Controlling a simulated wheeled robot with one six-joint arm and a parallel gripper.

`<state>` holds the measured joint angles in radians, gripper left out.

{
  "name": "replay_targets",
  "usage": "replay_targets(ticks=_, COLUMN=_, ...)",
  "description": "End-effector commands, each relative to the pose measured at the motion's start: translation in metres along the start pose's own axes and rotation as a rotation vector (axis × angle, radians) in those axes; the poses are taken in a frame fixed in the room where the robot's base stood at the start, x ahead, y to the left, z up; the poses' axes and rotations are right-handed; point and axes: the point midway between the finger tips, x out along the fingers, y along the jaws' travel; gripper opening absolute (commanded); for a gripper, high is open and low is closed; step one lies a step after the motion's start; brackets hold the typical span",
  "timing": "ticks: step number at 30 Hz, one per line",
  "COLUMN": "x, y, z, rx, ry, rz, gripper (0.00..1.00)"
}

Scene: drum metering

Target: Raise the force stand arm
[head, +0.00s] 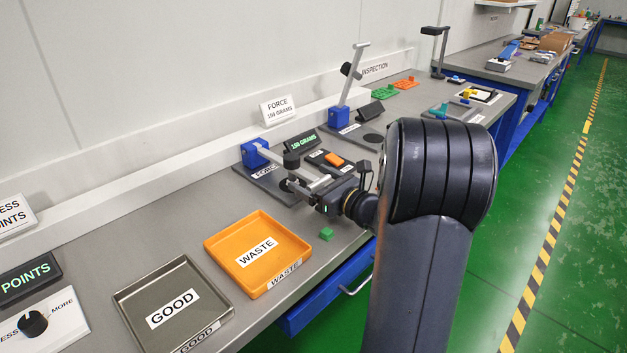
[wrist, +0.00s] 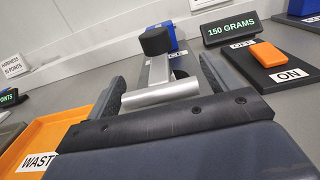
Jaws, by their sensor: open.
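The force stand has a blue post (head: 255,152) on a dark base labelled FORCE. Its silver arm (head: 271,155) lies low, reaching from the post toward me, with a black round weight (head: 291,160) on it. In the wrist view the arm ends in a silver crossbar (wrist: 160,93); the weight (wrist: 157,40) stands behind it. My gripper (head: 303,188) is open at the near end of the stand. In the wrist view its fingers (wrist: 163,85) stand on either side of the crossbar; I cannot tell whether they touch it.
A display reading 150 GRAMS (head: 304,142) and an orange switch (head: 334,160) on a dark pad stand right of the arm. The orange WASTE tray (head: 213,246) and grey GOOD tray (head: 126,306) are left. A green block (head: 326,233) lies near the bench edge. Another stand (head: 339,118) has its arm raised.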

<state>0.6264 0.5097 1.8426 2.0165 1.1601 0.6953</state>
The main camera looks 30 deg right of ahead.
Motion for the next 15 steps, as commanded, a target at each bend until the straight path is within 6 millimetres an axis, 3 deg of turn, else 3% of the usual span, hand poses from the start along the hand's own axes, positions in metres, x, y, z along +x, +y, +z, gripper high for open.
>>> replay_targets(ticks=8, x=0.0020, y=0.0000, z=0.0002, rx=0.000, ry=-0.001, rz=0.000, gripper=0.84)
replay_targets(ticks=15, x=0.0017, y=0.0000, z=0.0002, rx=0.000, ry=-0.001, rz=0.000, gripper=0.66)
